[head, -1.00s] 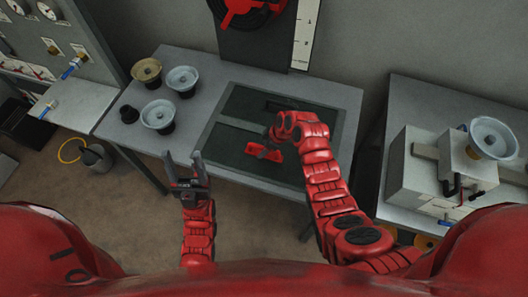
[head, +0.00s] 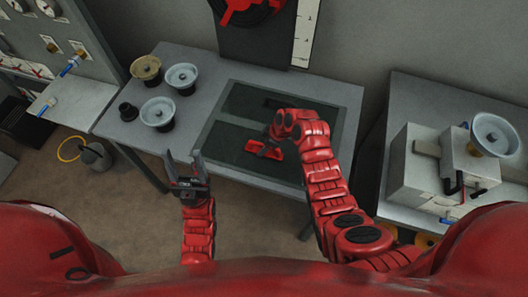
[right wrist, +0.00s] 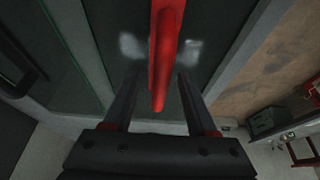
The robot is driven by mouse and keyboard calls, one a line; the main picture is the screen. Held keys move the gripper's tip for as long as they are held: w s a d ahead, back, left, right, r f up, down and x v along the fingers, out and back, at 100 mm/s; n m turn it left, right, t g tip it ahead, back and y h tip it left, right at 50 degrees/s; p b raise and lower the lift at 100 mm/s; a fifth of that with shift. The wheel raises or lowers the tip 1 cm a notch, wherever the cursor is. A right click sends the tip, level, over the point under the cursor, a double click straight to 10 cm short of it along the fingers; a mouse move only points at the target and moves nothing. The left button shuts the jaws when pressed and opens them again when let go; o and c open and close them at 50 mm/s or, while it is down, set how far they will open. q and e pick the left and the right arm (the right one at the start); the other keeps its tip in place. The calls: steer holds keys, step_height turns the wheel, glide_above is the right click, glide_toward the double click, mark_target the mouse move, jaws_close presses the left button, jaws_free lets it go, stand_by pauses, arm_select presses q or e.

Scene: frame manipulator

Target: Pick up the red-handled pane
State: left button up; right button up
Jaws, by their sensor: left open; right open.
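The red-handled pane (head: 225,148) is a dark, glossy pane lying flat in the near part of the tabletop frame. Its red handle (head: 277,153) stands up near the pane's middle, partly covered by my right gripper (head: 263,146). In the right wrist view the red handle (right wrist: 165,45) runs between the two open fingers of my right gripper (right wrist: 157,80). A gap shows on both sides, so it is not gripped. My left gripper (head: 183,157) is open and empty, in front of the table's near edge.
A second dark pane (head: 245,101) with a black handle lies behind. Several round cups (head: 182,78) stand on the table's left part. A grey box with a dish (head: 490,134) sits on the right bench. A control panel is at left.

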steer(key=shift+f, duration=0.15)
stand_by(0.4)
jaws_close()
stand_by(1.3)
